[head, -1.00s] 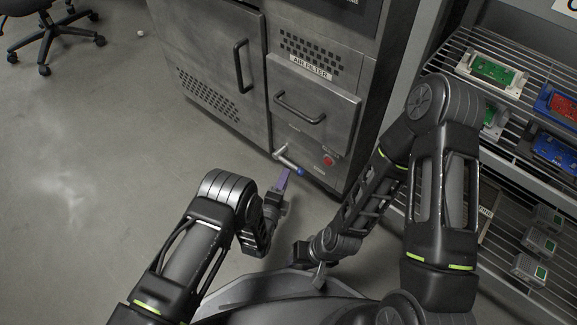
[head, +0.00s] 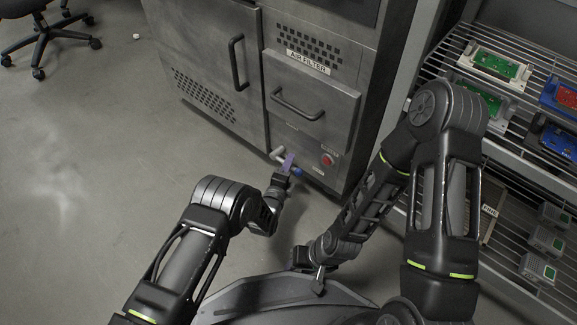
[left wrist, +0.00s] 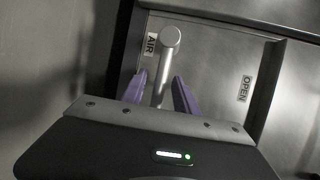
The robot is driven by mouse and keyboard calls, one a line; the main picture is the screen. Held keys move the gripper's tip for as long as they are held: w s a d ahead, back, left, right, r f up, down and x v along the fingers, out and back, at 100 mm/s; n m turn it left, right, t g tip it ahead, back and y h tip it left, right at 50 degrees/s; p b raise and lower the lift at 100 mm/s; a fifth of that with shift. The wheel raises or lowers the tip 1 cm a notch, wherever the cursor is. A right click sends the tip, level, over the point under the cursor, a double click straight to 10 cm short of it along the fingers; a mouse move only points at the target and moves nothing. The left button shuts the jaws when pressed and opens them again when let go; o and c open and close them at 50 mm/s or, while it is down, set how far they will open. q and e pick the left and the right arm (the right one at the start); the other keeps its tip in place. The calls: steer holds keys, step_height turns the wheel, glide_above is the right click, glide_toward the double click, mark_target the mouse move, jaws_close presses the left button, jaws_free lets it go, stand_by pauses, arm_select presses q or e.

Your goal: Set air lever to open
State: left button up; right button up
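The air lever (head: 278,153) is a metal handle with a blue tip, low on the front of the steel cabinet. In the left wrist view the lever (left wrist: 170,38) has a round pivot near an "AIR" label (left wrist: 150,44), and its handle runs down between my purple fingers. An "OPEN" label (left wrist: 245,88) is to the right of it. My left gripper (head: 288,163) is at the lever; in the wrist view its fingers (left wrist: 160,92) are apart, one on each side of the handle. My right gripper (head: 318,284) hangs low near my base; its fingers are unclear.
The cabinet has a drawer (head: 312,108) above the lever and a door (head: 208,60) to the left. A red button (head: 327,159) is right of the lever. A wire rack (head: 510,110) with circuit boards stands at the right.

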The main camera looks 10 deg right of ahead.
arm_select(q)
jaws_close()
stand_by(1.2)
